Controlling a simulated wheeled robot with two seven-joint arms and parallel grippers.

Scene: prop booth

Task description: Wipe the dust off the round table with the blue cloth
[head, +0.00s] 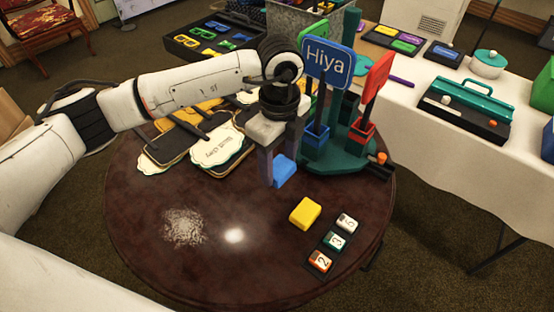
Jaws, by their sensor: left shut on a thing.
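The round table (150,262) has a dark, glossy reddish-brown top. A patch of pale dust (184,228) lies on its front left part. My left gripper (281,168) points down over the middle of the table, right of and behind the dust. It is shut on the blue cloth (285,173), a small folded blue piece seen low between its fingers. I cannot tell whether the cloth touches the table top. The fingers hide part of the cloth. My right gripper is out of view.
A yellow block (305,213) and a tray of numbered tiles (334,240) lie right of the dust. A green stand with coloured paddles, including the "Hiya" sign (328,63), stands behind right. Plaques (222,148) crowd the back left. The table's front is clear.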

